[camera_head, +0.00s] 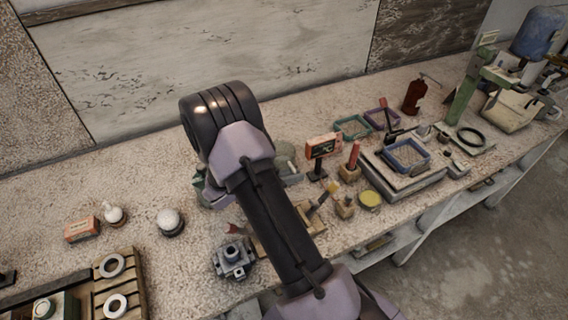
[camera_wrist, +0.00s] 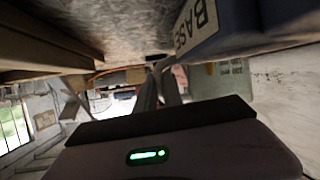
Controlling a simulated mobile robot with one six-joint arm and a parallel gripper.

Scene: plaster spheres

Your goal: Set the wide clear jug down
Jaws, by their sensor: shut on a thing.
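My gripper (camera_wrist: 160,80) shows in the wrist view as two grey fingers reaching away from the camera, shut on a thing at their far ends. The wide clear jug cannot be made out clearly there; its outline is lost against the cluttered background. In the head view my arm's dark, ringed joint and thick link cover the middle of the bench, and they hide the gripper and whatever it holds. I cannot tell how far the jug is from the bench top.
The speckled bench (camera_head: 150,270) is crowded. A white ball (camera_head: 170,221) and an orange box (camera_head: 82,229) stand left, near a slatted wooden rack (camera_head: 120,285). A grey metal block (camera_head: 233,258) is close to my arm. A blue tray (camera_head: 405,155) lies right. Bench along the back left is clear.

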